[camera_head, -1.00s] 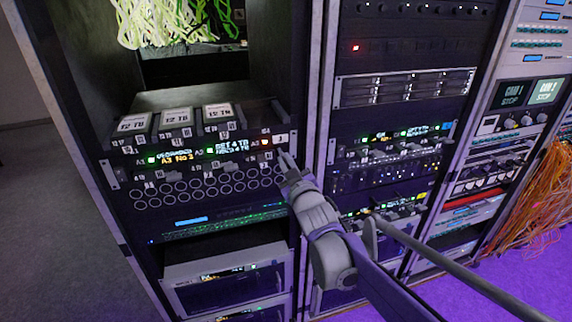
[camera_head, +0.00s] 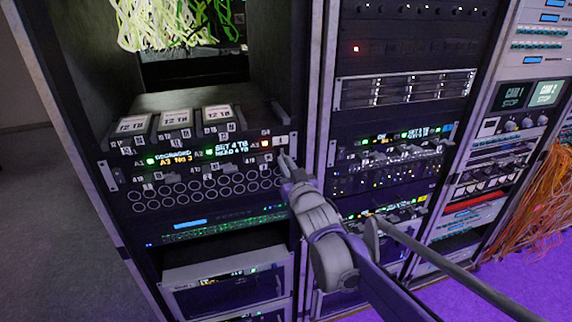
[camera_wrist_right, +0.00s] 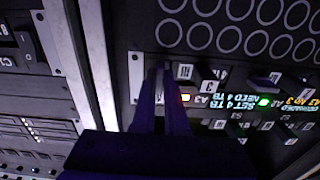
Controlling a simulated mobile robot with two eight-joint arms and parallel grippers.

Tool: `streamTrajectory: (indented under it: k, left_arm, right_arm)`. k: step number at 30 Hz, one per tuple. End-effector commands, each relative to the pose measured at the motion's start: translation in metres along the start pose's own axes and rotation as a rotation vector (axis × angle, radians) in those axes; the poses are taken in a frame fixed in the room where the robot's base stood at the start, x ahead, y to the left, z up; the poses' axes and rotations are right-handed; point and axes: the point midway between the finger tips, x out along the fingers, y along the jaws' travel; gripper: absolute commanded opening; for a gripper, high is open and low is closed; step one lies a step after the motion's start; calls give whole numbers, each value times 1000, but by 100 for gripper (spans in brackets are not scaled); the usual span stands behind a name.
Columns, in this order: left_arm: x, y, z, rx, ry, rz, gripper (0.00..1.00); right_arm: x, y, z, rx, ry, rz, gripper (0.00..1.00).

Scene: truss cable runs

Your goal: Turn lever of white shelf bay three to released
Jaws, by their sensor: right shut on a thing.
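The white shelf (camera_head: 112,178) is a drive unit in the left rack, with bay marks A1, A2 and A3 and lit text reading "A3 No 3". Bay three is at its right end, beside an orange light (camera_head: 266,143); this light also shows in the right wrist view (camera_wrist_right: 186,97). My right gripper (camera_head: 284,158) is at this right end, its narrow fingers pointing at the front. In the right wrist view its fingers (camera_wrist_right: 163,78) are close together, shut on the small bay-three lever. The fingers mostly hide the lever, so its angle cannot be told. My left gripper is not in view.
Drives with "12 TB" labels (camera_head: 176,118) sit above the front. Pale green cables (camera_head: 165,22) hang above them. A rack post (camera_head: 312,110) stands just right of my right gripper. Another rack (camera_head: 405,85) and loose orange cables (camera_head: 540,215) are further right.

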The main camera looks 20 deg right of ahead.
Motion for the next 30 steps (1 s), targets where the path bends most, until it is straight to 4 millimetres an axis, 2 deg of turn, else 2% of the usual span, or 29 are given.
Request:
streamTrajectory:
  k: [7, 8, 12, 23, 26, 30]
  left_arm:
    - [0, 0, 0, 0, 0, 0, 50]
    - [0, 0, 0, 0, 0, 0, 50]
    - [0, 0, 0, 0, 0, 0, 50]
    - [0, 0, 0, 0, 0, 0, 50]
    - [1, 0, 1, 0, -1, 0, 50]
    - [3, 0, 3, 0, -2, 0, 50]
  right_arm:
    - [0, 0, 0, 2, 0, 0, 0]
    - [0, 0, 0, 2, 0, 0, 14]
    - [0, 0, 0, 1, 0, 0, 39]
    - [-3, 0, 0, 0, 0, 0, 40]
    - [-13, 0, 0, 1, 0, 0, 40]
    - [-38, 0, 0, 0, -1, 0, 40]
